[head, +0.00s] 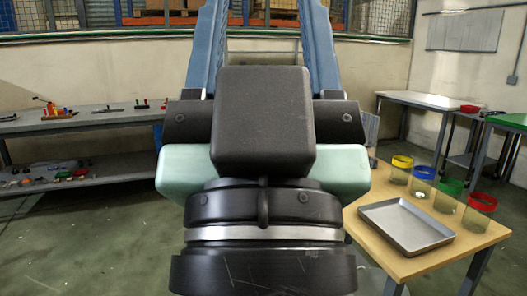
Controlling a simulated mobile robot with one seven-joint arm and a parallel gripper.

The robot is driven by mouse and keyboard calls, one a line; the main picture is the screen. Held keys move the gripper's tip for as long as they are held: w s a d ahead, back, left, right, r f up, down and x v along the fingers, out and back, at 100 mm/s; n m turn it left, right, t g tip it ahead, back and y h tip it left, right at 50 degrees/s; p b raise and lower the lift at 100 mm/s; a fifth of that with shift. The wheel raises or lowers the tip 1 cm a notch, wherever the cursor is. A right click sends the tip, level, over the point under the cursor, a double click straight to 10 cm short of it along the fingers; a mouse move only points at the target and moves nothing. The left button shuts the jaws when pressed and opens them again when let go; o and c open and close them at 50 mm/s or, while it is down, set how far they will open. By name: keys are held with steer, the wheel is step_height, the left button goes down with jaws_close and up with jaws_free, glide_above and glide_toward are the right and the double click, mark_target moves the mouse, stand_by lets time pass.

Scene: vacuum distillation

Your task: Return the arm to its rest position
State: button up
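My arm's end fills the middle of the head view, pointing up and away. It has a dark round wrist, a pale green body and a black block in the centre. Two blue finger-like bars of my gripper (265,22) rise from dark knuckles on either side. They stand well apart, with only background showing between them. The fingertips are cut off by the top edge. I see nothing held between the visible parts. The rest of the arm is out of view.
A wooden table (444,265) at right holds a metal tray (405,228) and several jars with coloured rims (448,191). A grey shelf bench (90,120) with small items stands at left. Another bench (420,99) is behind right. Green floor (90,240) is clear at lower left.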

step_height(320, 180, up, 19)
steer(key=p, duration=1.6)
steer(key=shift+p, duration=0.4)
steer(key=shift+c, duration=0.6)
